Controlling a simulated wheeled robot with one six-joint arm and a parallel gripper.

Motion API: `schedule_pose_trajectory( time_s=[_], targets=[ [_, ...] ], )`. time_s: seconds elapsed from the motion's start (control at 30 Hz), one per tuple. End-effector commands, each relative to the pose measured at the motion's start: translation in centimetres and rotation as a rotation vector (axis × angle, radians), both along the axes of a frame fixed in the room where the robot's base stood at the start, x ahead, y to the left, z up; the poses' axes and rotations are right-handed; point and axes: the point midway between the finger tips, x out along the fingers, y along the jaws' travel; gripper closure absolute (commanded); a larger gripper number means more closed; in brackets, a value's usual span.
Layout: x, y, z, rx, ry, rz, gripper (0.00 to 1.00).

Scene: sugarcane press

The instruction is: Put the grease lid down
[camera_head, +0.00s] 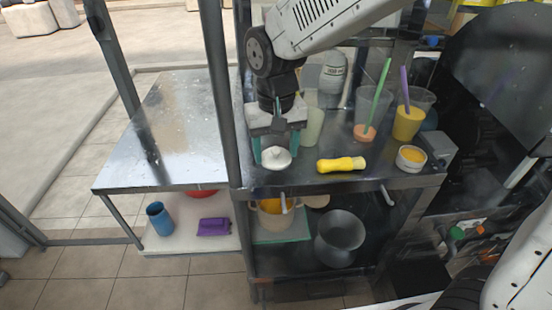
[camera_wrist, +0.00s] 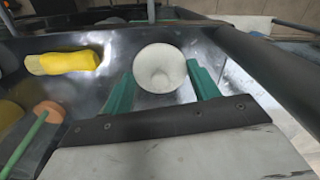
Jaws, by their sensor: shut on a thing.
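The grease lid (camera_head: 276,158) is a small white round lid with a knob on top. My gripper (camera_head: 276,149) points down with its green fingers on either side of the lid and is shut on it. In the wrist view the lid (camera_wrist: 160,68) sits between the two fingertips of my gripper (camera_wrist: 161,70). It is over the front left part of the dark metal counter (camera_head: 330,184). I cannot tell whether its underside touches the counter. A small open pot with yellow-orange contents (camera_head: 411,158) stands at the counter's right.
A yellow-handled brush (camera_head: 341,164) lies right of the lid. Behind stand cups with a green stick (camera_head: 379,90) and a purple stick (camera_head: 405,88). A metal post (camera_head: 220,90) rises close left of my gripper. The left metal table (camera_head: 170,120) is bare.

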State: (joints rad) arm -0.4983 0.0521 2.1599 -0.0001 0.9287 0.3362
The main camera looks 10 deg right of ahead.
Motion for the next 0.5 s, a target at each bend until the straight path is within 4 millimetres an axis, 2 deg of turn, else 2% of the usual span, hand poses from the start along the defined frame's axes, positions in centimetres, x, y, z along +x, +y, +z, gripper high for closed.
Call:
schedule_pose_trajectory(
  time_s=[0.23, 0.5],
  targets=[
    [-0.1, 0.0, -3.2, -0.002, 0.004, 0.0, 0.61],
    [-0.1, 0.0, -3.3, 0.0, 0.001, 0.0, 0.61]
  ],
)
